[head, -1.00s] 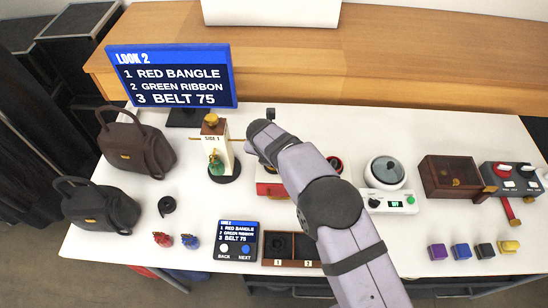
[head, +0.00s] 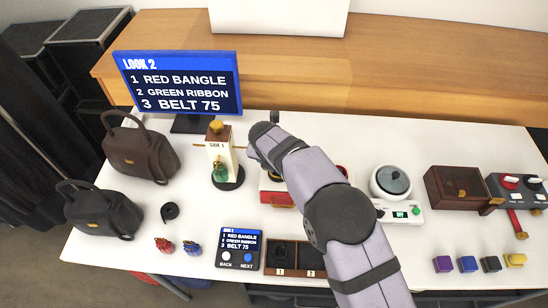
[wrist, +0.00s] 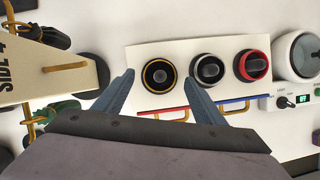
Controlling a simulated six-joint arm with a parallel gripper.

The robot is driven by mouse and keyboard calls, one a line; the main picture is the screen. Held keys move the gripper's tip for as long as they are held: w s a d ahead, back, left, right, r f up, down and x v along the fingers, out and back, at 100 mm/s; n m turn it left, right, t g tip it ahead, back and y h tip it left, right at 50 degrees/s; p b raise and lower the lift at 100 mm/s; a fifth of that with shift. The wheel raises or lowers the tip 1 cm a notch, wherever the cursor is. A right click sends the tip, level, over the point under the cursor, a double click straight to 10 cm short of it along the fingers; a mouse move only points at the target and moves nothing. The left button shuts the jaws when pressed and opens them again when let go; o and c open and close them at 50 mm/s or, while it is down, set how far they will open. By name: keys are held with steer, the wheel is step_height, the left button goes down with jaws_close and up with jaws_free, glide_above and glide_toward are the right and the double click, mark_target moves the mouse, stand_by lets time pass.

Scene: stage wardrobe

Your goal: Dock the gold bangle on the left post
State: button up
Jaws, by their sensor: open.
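The gold bangle (wrist: 159,75) is a gold-edged dark ring. It sits leftmost of three round holders on a white surface in the wrist view. My gripper (wrist: 160,84) is open, with one finger on each side of the gold bangle in the picture; I cannot tell its height above it. In the head view my arm hides the gripper's fingers and most of the bangles.
A silver-white ring (wrist: 210,70) and a red ring (wrist: 251,65) sit right of the gold one. Red and blue drawer fronts with gold handles (wrist: 170,116) lie nearest. A green item (head: 219,170) hangs on the stand. A white device (head: 393,190) stands to the right.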

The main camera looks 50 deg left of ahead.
steer(key=b+v, duration=0.1)
steer(key=v, duration=0.8)
steer(key=shift+b, duration=0.4)
steer(key=shift+s+d+r, duration=0.1)
steer(key=shift+r, duration=0.05)
steer(key=w+d+m+h, duration=0.1)
steer(key=w+d+m, duration=0.35)
steer(key=d, duration=0.35)
steer(key=w+d+r+m+g, duration=0.1)
steer(key=w+d+m, duration=0.4)
steer(key=d, duration=0.4)
steer(key=w+d+m+h, duration=0.1)
steer(key=w+d+m, duration=0.3)
steer(key=d+m, duration=0.35)
steer(key=s+d+m+g, duration=0.1)
steer(key=s+d+m, duration=0.2)
steer(key=d+m, duration=0.6)
steer(key=s+d+m+g, duration=0.15)
steer(key=d+m, duration=0.45)
steer(key=d, duration=0.8)
steer(key=s+d+f+m, duration=0.2)
steer(key=s+d+m, duration=0.5)
steer(key=s+m, duration=0.3)
steer(key=shift+d+f, duration=0.25)
steer(key=shift+d, duration=0.05)
steer(key=shift+c, duration=0.6)
